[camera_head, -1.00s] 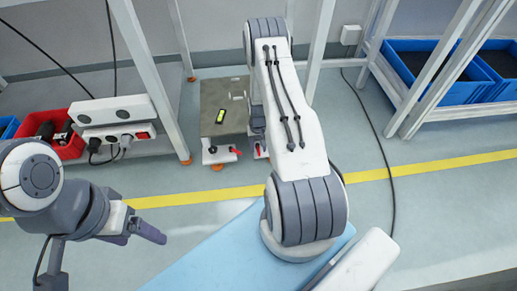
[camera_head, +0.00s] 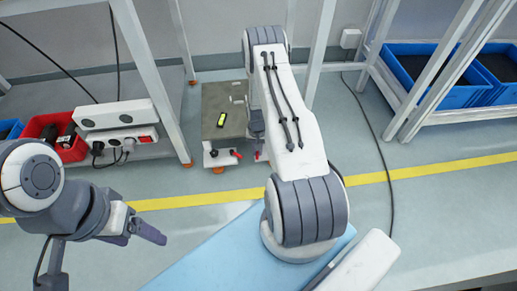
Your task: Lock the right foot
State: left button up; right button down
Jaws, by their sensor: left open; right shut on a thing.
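A grey metal platform (camera_head: 224,108) stands on the floor between the white frames, with feet carrying red levers at its front edge. The left foot's red lever (camera_head: 237,154) is in plain view. The right foot's red lever (camera_head: 262,156) shows only partly beside my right arm. My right gripper (camera_head: 257,128) points down at the platform's right front corner, just above that lever. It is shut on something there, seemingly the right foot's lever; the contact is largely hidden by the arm. My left gripper (camera_head: 149,236) is open and empty at the lower left, well away from the platform.
A small black and yellow device (camera_head: 221,119) lies on the platform. Blue crates (camera_head: 455,95) stand on a rack at the right. A black cable hangs to the floor near the rack.

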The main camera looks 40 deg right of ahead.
jog(key=m, duration=0.1)
jog(key=m+p, duration=0.1)
jog(key=m, duration=0.1)
jog(key=shift+w+a+r+m+p, duration=0.1)
jog(key=shift+w+a+m+p, duration=0.2)
jog(key=shift+p, duration=0.05)
jog(key=shift+w+a+m+p, duration=0.1)
jog(key=shift+w+m+p, duration=0.2)
jog(key=shift+m, duration=0.65)
jog(key=shift+w+a+m+p, duration=0.15)
jog(key=shift+m+p, duration=0.1)
jog(key=shift+m, duration=0.7)
jog(key=shift+d, duration=0.1)
jog(key=c, duration=0.9)
grip_release()
